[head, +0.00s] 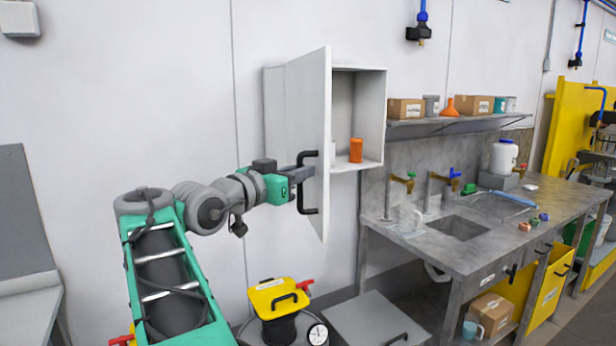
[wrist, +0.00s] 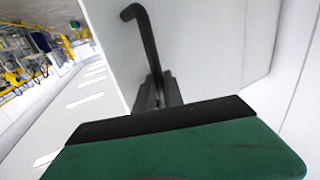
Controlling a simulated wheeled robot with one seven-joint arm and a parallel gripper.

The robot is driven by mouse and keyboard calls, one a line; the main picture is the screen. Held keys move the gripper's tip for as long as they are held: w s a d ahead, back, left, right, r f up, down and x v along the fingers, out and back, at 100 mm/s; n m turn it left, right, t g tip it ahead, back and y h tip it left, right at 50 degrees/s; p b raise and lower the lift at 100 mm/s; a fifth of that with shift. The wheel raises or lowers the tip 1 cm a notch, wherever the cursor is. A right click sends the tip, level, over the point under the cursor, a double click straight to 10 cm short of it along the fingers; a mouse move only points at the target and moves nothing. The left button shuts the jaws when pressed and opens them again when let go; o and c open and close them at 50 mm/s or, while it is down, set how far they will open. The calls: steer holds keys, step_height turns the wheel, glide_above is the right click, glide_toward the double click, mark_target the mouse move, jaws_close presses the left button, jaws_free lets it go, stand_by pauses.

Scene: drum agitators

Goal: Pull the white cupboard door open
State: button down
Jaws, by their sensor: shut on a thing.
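The white cupboard (head: 374,105) hangs on the wall. Its white door (head: 309,125) stands swung wide open to the left, showing the inside with an orange container (head: 356,150) on its floor. The black bar handle (head: 315,182) is on the door's outer face near its free edge. My gripper (head: 302,180) reaches it from the left and is shut on the handle. In the wrist view the handle (wrist: 141,35) rises past the dark fingers (wrist: 158,92), beside the white door (wrist: 205,45). The fingertips' exact contact is partly hidden.
A shelf (head: 440,124) with boxes and an orange funnel is right of the cupboard. Below it is a grey sink bench (head: 480,240). A yellow-topped black container (head: 279,300) and a grey cabinet (head: 375,325) stand below the door.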

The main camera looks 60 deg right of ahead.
steer(key=shift+s+d+r, duration=0.1)
steer(key=shift+s+d, duration=0.2)
steer(key=shift+s, duration=0.1)
steer(key=c, duration=1.5)
jaws_free()
steer(key=shift+s, duration=0.1)
steer(key=shift+o, duration=0.2)
